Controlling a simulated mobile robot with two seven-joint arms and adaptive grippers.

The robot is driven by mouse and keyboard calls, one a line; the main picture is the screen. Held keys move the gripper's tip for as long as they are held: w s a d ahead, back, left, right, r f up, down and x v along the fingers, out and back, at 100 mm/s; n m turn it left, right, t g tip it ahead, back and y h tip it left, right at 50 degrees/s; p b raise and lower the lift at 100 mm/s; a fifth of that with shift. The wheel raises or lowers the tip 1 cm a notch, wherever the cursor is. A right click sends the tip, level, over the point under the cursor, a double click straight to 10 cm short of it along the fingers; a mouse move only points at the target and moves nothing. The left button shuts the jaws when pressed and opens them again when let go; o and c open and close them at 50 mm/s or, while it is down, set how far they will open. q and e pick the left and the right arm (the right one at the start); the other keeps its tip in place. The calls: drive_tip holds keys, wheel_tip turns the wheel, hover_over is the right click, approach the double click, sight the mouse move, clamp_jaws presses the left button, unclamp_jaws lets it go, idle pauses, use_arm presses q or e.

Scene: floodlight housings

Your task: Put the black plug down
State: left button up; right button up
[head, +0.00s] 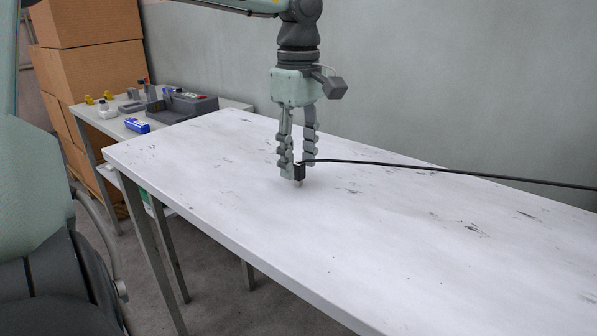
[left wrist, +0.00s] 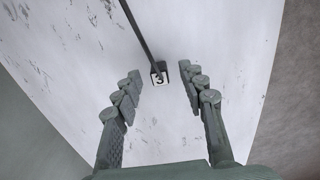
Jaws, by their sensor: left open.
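The black plug (head: 300,172) is upright at the white table's surface, with its pale metal end down. A black cable runs from it to the right. My left gripper (head: 298,162) points down over the plug with its fingers open. In the left wrist view, the plug (left wrist: 159,75) shows a white label with a "3" and lies between the open fingertips (left wrist: 160,73), with a gap on each side. Whether its metal end touches the table is hard to tell. My right gripper is not in view.
The white table (head: 230,200) is otherwise bare, with dark scuffs. The cable (head: 450,170) crosses its right part. A side table at the back left holds a grey tray (head: 190,106), a blue box (head: 137,125) and small parts. Cardboard boxes (head: 95,70) are stacked behind; a wall bounds the back.

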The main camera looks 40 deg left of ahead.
use_arm(q)
clamp_jaws()
drive_tip(key=shift+r, duration=0.1)
idle(0.3)
